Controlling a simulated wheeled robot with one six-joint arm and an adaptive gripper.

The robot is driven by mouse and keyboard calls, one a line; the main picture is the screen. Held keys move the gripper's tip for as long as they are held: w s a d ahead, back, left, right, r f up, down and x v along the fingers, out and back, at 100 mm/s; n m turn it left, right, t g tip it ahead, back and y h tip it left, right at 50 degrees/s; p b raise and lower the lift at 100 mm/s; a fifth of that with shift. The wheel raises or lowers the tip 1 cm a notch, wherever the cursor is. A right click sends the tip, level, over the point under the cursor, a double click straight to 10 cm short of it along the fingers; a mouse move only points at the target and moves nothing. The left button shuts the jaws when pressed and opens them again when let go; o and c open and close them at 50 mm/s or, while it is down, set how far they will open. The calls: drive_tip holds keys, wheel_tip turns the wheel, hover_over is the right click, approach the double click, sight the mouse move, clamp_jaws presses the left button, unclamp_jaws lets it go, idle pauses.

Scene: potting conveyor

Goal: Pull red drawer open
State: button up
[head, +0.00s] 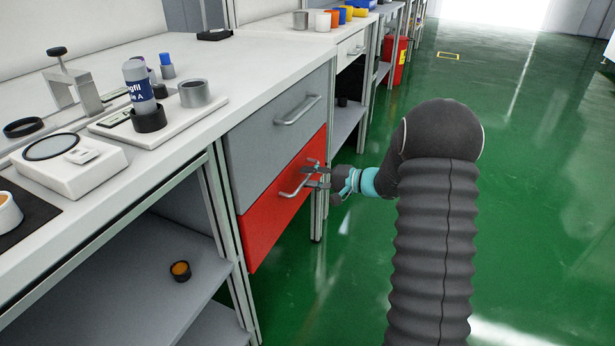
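The red drawer (262,222) is the lower of two drawers under the white workbench. Its front looks flush with the grey drawer (255,135) above it. It has a silver bar handle (291,192). My gripper (312,178) comes from the right and its fingertips are at the far end of this handle. The fingers look apart, one above the other, with the handle near or between them. I cannot tell whether they touch it. My dark arm covers part of the floor on the right.
The workbench top (235,75) holds a labelled bottle (139,84), a metal ring (195,93) and a white scale-like device (70,165). A lower shelf (130,290) holds a small orange-topped jar (180,270). A red bin (397,60) stands farther back. The green floor (540,200) at right is clear.

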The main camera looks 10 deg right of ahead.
drive_tip(key=shift+w+a+f, duration=0.1)
drive_tip(key=shift+w+a, duration=0.2)
drive_tip(key=shift+a, duration=0.15)
clamp_jaws()
